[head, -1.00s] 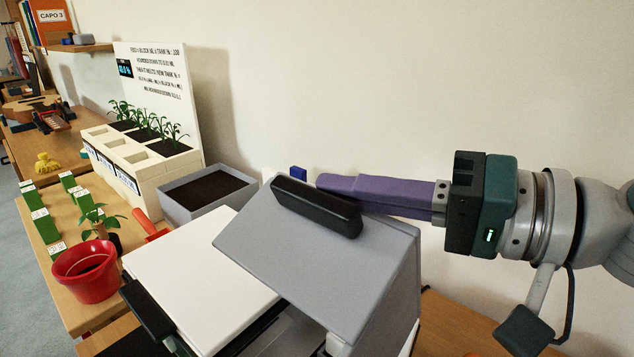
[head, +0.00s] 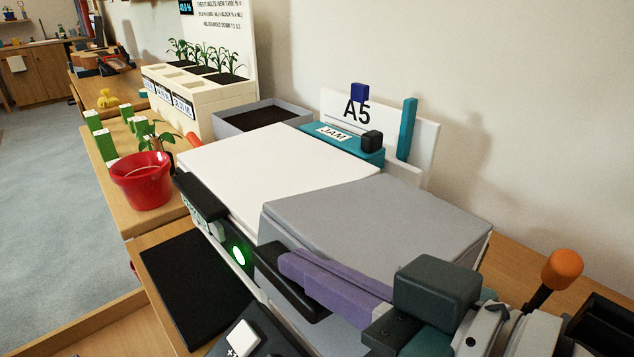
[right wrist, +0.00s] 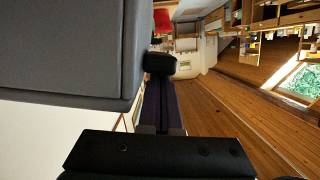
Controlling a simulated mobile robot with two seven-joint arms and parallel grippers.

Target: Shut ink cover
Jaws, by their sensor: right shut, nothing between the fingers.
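The grey ink cover (head: 380,220) is down on the right part of the machine, its top roughly level beside the white lid (head: 270,165). A black handle (head: 268,272) runs along the cover's front edge. My right gripper (head: 288,264) has purple fingers, shut and empty, lying along the handle at the front; whether they touch it is hard to tell. In the right wrist view the fingers (right wrist: 160,105) point at the black handle's end (right wrist: 160,63), beside the grey cover (right wrist: 65,45). The cover's seam is partly hidden by my gripper. My left gripper is out of view.
A green light (head: 238,255) glows on the machine's front. Behind stand a JAM panel (head: 335,135) and an A5 board (head: 418,130). A red pot (head: 142,182), a planter (head: 190,100) and a grey tray (head: 262,118) are to the left. An orange-knobbed lever (head: 562,268) stands at right.

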